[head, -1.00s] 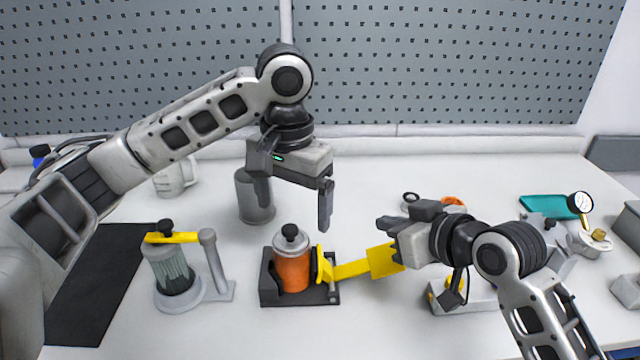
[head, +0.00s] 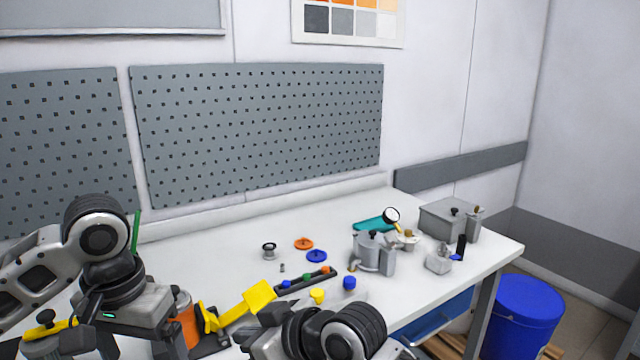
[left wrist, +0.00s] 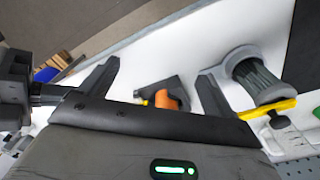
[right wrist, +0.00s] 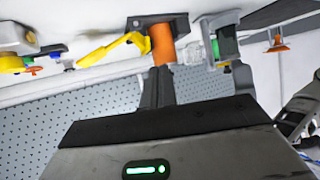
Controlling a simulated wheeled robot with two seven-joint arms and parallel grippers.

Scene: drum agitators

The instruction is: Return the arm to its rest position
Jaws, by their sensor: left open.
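My left gripper (head: 136,345) hangs at the lower left of the head view. In the left wrist view (left wrist: 160,75) its two fingers stand wide apart with nothing between them. My right gripper (right wrist: 157,75) shows its fingers together and empty in the right wrist view. In the head view the right wrist (head: 345,330) is at the bottom edge, its fingers mostly cut off. An orange canister (head: 185,318) stands partly behind the left gripper, with a yellow paddle (head: 258,300) to its right.
The white table (head: 340,215) bears a dark strip with coloured knobs (head: 305,280), a grey metal pot (head: 372,252), a dial gauge (head: 391,215) and a grey box (head: 445,218). A blue bin (head: 525,310) stands on the floor at right. The table's back middle is clear.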

